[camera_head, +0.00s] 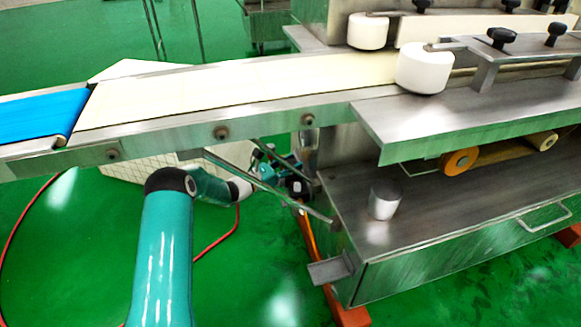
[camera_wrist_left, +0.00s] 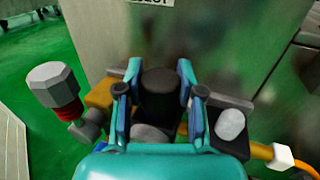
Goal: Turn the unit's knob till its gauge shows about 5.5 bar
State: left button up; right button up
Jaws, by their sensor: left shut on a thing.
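The unit's black knob (camera_wrist_left: 160,88) stands in the middle of the left wrist view, on top of a small air unit with brass-coloured parts. My left gripper (camera_wrist_left: 157,80) is shut on the knob, with one teal finger on each side of it. In the head view my left gripper (camera_head: 272,163) is small and partly hidden under the conveyor, beside the machine's frame. No gauge face can be read in either view; I cannot tell the pressure. My right gripper is in neither view.
A grey hexagonal fitting with a red collar (camera_wrist_left: 56,92) stands left of the knob. An orange hose (camera_wrist_left: 300,167) leaves at the right. A steel machine panel (camera_wrist_left: 180,35) stands close behind. The conveyor (camera_head: 220,125) passes above my left arm; a steel cabinet (camera_head: 430,250) stands at right.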

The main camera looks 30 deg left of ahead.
pick_arm(q)
jog(key=shift+a+f+m+g+h, duration=0.1)
jog(key=shift+m+g+h, duration=0.5)
jog(key=shift+h, duration=0.4)
jog(key=shift+m+g+h+b, duration=0.3)
jog(key=shift+m+g+h, duration=0.3)
jog(key=shift+m+h, duration=0.5)
jog(key=shift+h, duration=0.4)
jog(key=o, duration=1.2)
jog(key=shift+s, duration=0.1)
jog(key=v, duration=1.1)
jog(key=shift+s+a+r, duration=0.25)
jog(key=shift+s+a, duration=0.05)
jog(key=shift+s, duration=0.1)
